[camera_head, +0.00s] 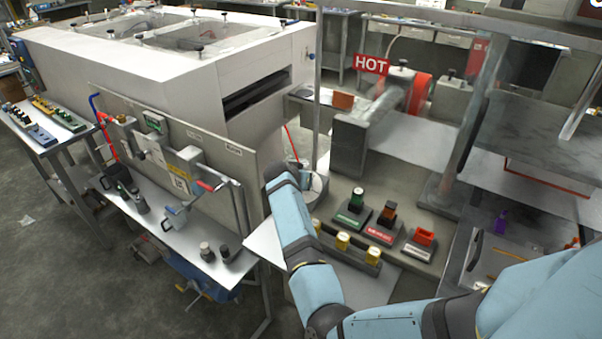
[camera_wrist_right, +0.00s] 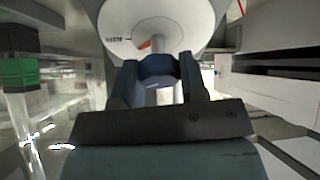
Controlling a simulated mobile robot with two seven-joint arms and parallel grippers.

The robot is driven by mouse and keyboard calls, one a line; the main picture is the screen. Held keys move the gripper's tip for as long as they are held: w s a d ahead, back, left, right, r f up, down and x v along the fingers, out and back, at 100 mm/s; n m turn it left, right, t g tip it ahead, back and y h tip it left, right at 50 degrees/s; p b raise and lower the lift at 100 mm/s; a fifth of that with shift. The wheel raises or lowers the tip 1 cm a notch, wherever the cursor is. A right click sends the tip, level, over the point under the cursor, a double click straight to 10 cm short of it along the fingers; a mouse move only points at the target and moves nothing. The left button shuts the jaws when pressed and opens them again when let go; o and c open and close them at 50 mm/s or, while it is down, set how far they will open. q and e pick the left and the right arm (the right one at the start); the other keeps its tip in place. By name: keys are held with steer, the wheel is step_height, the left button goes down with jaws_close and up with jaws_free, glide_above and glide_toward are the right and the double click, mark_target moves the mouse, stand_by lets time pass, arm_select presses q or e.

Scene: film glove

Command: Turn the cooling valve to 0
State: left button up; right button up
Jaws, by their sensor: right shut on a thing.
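The cooling valve's round white dial (camera_wrist_right: 158,25) fills the top of the right wrist view, with dark lettering and a small red mark near its centre. Its numbers are too small to read. A dark blue knob (camera_wrist_right: 157,68) stands out below the dial's middle. My right gripper (camera_wrist_right: 158,72) is shut on this knob, one finger on each side. In the head view the white dial (camera_head: 317,186) shows only in part, behind my blue right arm and gripper (camera_head: 299,171). My left gripper is not in view.
A grey console beside the valve carries green, red and orange switches (camera_head: 381,222) and several yellow buttons (camera_head: 343,241). A red HOT sign (camera_head: 371,64) hangs behind. A large white machine (camera_head: 170,80) and a side bench (camera_head: 160,215) with fittings stand to the left.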

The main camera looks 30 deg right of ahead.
steer(key=n+p, duration=0.4)
steer(key=n+t+y+p, duration=0.1)
steer(key=n+p, duration=0.1)
steer(key=shift+d+r, duration=0.1)
steer(key=shift+r, duration=0.3)
steer(key=shift+n+y+p, duration=0.3)
steer(key=shift+n+p, duration=0.6)
steer(key=shift+p, duration=0.15)
steer(key=shift+w+f+n+t+y+p, duration=0.15)
steer(key=shift+n+y+p, duration=0.1)
steer(key=shift+n+p, duration=0.35)
steer(key=shift+s+f+n+t+y+p, duration=0.15)
steer(key=shift+n+y+p, duration=0.15)
steer(key=shift+n, duration=0.5)
steer(key=shift+w+n, duration=0.1)
steer(key=shift+n, duration=0.2)
steer(key=o, duration=0.9)
steer(key=shift+f, duration=0.1)
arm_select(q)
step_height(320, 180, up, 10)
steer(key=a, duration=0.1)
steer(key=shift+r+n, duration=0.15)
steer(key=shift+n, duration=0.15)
